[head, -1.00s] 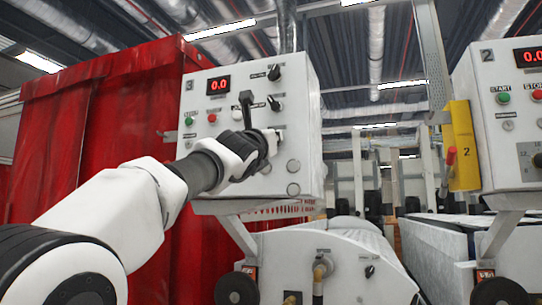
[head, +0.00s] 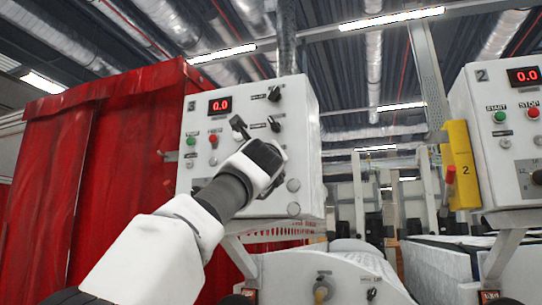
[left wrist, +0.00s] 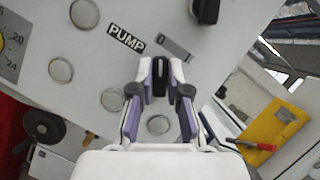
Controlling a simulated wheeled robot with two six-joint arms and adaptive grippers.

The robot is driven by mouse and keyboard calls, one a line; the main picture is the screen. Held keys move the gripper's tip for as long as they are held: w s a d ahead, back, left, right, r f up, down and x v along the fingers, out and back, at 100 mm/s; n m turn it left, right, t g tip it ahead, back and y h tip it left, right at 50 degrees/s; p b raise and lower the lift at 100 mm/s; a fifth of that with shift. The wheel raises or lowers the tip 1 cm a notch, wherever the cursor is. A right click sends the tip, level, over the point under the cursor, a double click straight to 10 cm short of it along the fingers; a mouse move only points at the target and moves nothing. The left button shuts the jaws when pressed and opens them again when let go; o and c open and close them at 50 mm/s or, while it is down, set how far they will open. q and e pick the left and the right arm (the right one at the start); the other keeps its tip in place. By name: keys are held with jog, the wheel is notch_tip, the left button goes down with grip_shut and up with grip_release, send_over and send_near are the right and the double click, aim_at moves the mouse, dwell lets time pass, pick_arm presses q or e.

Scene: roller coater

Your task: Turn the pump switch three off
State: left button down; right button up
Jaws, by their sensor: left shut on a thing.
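The control panel marked 3 (head: 304,115) is a white box with a red 0.0 display. In the left wrist view a small black switch knob (left wrist: 160,86) sits on its face near the PUMP label (left wrist: 126,38). My left gripper (left wrist: 160,70) is shut on this knob, with one finger pad at each side. In the head view my left gripper (head: 277,152) is against the lower right of the panel and hides the switch. My right gripper is in neither view.
Two more black knobs (head: 274,93) and (head: 275,125) are above my gripper, with green (head: 191,140) and red buttons at left. A red curtain (head: 95,170) hangs at left. Panel 2 (head: 490,150) and a yellow holder (head: 460,165) stand at right.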

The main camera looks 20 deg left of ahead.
pick_arm(q)
jog(key=shift+w+d+f, duration=0.1)
jog(key=shift+w+f, duration=0.1)
jog(key=shift+f, duration=0.1)
jog(key=c, duration=1.1)
grip_release()
jog(key=shift+c, duration=0.2)
jog(key=shift+w+d, duration=0.1)
jog(key=shift+w, duration=0.15)
jog(key=v, duration=0.7)
jog(key=shift+s+f, duration=0.2)
